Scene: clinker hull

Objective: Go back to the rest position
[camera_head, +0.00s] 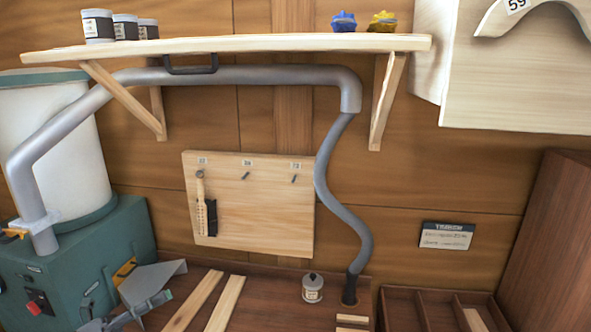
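My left gripper (132,312) is partly in view at the bottom left, in front of the green machine and a grey metal chute. Its grey linkage shows, but the picture's lower edge cuts it off and I cannot tell how far its fingers are apart. I see nothing clearly held in it. My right gripper is not in view.
A green machine (75,262) with a white drum stands at the left. Wooden strips (225,303) and a small tin (312,288) lie on the brown bench. A grey hose (335,200) hangs down to it. A shelf (250,44) crosses above; a divided box (402,305) is at the right.

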